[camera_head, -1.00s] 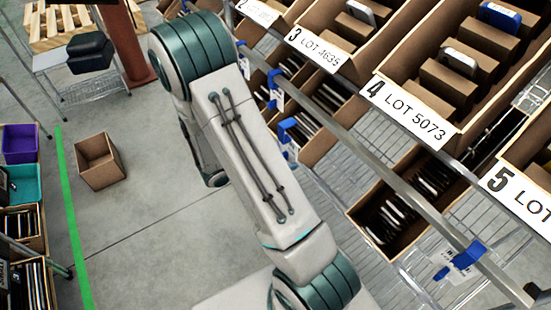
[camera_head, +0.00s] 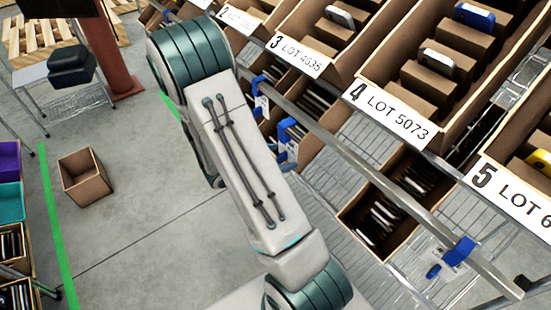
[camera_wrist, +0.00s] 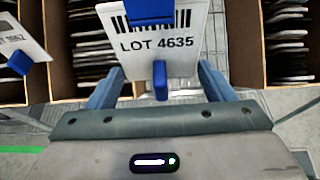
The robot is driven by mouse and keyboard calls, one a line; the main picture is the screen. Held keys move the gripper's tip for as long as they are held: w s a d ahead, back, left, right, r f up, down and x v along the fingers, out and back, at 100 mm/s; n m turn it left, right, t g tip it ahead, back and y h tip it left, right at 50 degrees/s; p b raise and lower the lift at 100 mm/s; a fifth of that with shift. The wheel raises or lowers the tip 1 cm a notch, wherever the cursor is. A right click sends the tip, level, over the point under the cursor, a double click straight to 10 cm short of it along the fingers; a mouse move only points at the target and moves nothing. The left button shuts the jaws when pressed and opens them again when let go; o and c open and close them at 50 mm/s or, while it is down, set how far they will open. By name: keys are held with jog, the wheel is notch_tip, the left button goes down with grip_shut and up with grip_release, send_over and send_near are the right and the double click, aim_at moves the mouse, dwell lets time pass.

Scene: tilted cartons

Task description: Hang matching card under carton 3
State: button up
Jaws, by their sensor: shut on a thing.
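Carton 3 (camera_head: 345,52) stands tilted on the upper rack, with its front label (camera_head: 300,52) reading LOT 4635. In the wrist view a white card (camera_wrist: 185,42) with a barcode also reads LOT 4635. A blue clip (camera_wrist: 150,10) is at its top and a blue piece (camera_wrist: 160,82) at its lower edge. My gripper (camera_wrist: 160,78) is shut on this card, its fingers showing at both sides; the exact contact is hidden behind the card. In the head view my arm hides most of the gripper, near the rail below carton 3.
A metal rail (camera_head: 375,175) runs below the cartons, with a blue clip (camera_head: 460,250) at right. Another hanging card (camera_wrist: 22,38) is at left in the wrist view. Below are boxes of dark upright items (camera_wrist: 82,50). An empty brown box (camera_head: 85,180) lies on open floor.

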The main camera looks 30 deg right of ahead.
jog(key=r+b+x, duration=0.1)
jog(key=x, duration=0.6)
jog(key=shift+d+b, duration=0.4)
jog(key=shift+d, duration=0.25)
dwell(0.8)
dwell(0.3)
jog(key=o, duration=1.2)
jog(key=shift+o, duration=0.2)
jog(key=shift+a, duration=0.1)
jog(key=w+v, duration=0.1)
jog(key=v, duration=1.2)
jog(key=shift+s+a, duration=0.35)
jog(key=shift+s, duration=0.15)
jog(key=shift+r, duration=0.2)
